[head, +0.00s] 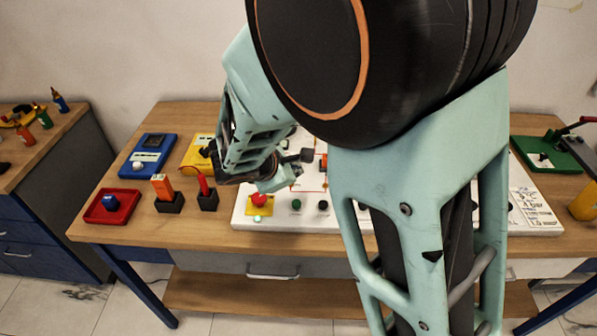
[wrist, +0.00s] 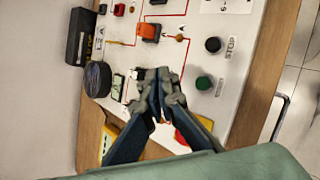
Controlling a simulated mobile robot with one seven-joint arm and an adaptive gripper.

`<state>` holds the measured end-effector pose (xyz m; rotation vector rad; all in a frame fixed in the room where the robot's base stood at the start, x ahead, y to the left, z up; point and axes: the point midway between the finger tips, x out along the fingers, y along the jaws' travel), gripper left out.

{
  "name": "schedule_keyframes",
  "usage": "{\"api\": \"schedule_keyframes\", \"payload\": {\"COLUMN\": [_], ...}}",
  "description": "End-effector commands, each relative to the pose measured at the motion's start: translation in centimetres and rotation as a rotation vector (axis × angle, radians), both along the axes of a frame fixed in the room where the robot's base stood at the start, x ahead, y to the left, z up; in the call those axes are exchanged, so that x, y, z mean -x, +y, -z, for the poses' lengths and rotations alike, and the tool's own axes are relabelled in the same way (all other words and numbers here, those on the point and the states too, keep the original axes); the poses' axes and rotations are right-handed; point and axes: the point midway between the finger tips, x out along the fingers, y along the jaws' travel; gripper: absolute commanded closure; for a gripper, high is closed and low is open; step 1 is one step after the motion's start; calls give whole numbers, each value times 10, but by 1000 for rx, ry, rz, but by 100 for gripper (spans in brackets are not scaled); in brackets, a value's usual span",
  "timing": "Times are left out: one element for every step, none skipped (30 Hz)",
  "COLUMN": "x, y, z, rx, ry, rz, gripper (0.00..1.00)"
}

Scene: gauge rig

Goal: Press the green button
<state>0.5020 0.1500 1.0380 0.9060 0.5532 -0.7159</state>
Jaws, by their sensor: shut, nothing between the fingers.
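The green button (head: 296,204) sits near the front edge of the white panel (head: 240,217) in the head view. In the wrist view, the green button (wrist: 203,83) is right of my fingertips, in line with a black button (wrist: 213,45) beside the STOP label. My gripper (head: 292,174) hangs over the panel's left part, behind the green button in the head view, apart from it. In the wrist view, my gripper (wrist: 156,76) is shut and empty. My arm hides much of the panel's middle.
A red mushroom button (head: 259,200) on a yellow plate is left of the green button. An orange rocker switch (wrist: 149,31) and a black round part (wrist: 97,79) are near my fingers. Red and blue boxes (head: 147,155) stand on the table's left side.

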Motion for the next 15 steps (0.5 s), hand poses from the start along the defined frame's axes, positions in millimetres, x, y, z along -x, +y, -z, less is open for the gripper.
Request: {"api": "schedule_keyframes", "payload": {"x": [0,0,0,0,0,0,0,0,0,0,0,0,0,0,0], "y": [0,0,0,0,0,0,-1,-1,0,-1,0,0,0,-1,-1], "z": [0,0,1,1,2,4,6,8,11,14,17,22,26,30,35], "rx": [-1,-1,-1,-1,-1,-1,-1,-1,-1,-1,-1,-1,-1,-2,-1], "ry": [0,-1,-1,-1,-1,0,0,0,0,0,0,-1,-1,-1,0], "rz": [1,1,1,1,1,2,2,2,2,2,2,1,1,2,2], "gripper": [100,100,100,100,100,100,100,100,100,100,100,100,100,100,100]}}
